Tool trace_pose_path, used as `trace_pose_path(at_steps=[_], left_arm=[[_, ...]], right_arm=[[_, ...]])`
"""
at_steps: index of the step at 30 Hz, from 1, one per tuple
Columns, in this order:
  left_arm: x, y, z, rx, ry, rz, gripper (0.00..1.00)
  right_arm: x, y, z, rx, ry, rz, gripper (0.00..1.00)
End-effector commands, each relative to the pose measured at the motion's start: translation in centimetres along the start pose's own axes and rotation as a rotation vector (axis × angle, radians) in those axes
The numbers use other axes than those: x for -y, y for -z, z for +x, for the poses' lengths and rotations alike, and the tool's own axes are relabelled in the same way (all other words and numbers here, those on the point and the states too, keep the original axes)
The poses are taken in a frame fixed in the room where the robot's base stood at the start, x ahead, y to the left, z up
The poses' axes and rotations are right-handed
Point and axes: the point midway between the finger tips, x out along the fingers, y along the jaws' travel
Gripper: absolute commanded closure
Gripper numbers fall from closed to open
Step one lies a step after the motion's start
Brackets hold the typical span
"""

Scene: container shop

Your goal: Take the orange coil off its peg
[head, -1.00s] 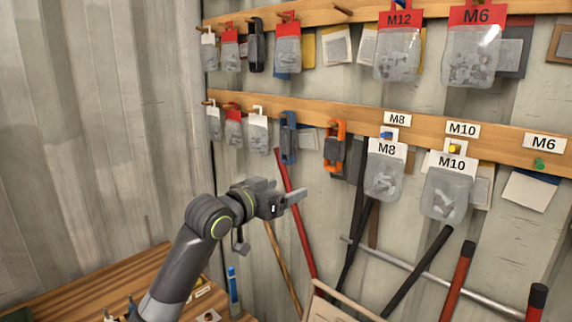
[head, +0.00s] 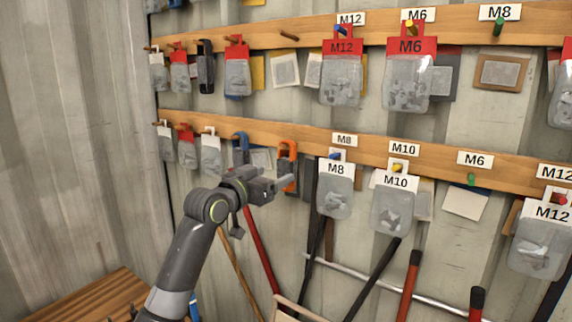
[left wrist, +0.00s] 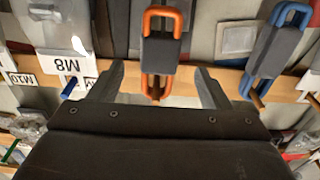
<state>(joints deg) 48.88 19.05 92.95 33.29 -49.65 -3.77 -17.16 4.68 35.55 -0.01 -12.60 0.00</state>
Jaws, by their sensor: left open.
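The orange coil (head: 287,151), with a dark grey band around its middle, hangs from a peg on the lower wooden rail. In the left wrist view the coil (left wrist: 161,20) appears inverted, centred ahead of my left gripper. My left gripper (head: 284,187) is open, its two fingers on either side of the line to the coil; in the left wrist view the gripper (left wrist: 165,82) holds nothing. In the head view it overlaps the coil's lower part and hides some of it. I cannot tell the exact gap between them. My right gripper is not in view.
A blue coil (head: 240,146) hangs just left of the orange one. A M8 bag (head: 335,190) hangs close on its right. The lower rail (head: 440,158) runs across the wall. Long-handled tools (head: 256,245) lean below. A wooden bench (head: 90,298) stands at lower left.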

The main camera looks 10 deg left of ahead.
Motion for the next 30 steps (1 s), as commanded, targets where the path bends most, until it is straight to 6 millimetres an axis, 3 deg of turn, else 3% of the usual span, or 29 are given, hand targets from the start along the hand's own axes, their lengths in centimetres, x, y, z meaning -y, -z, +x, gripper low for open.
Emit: trace_pose_path(at_steps=[9,15,30], left_arm=[[-0.1,0.2,4.4,0.002,-0.001,-0.001,0.29],[0.0,0.1,6.2,0.001,0.0,-0.001,0.29],[-0.1,0.0,7.0,0.0,0.0,0.001,0.3]], right_arm=[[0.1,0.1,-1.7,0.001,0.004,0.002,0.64],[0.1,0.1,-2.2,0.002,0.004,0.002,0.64],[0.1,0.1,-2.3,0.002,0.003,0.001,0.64]])
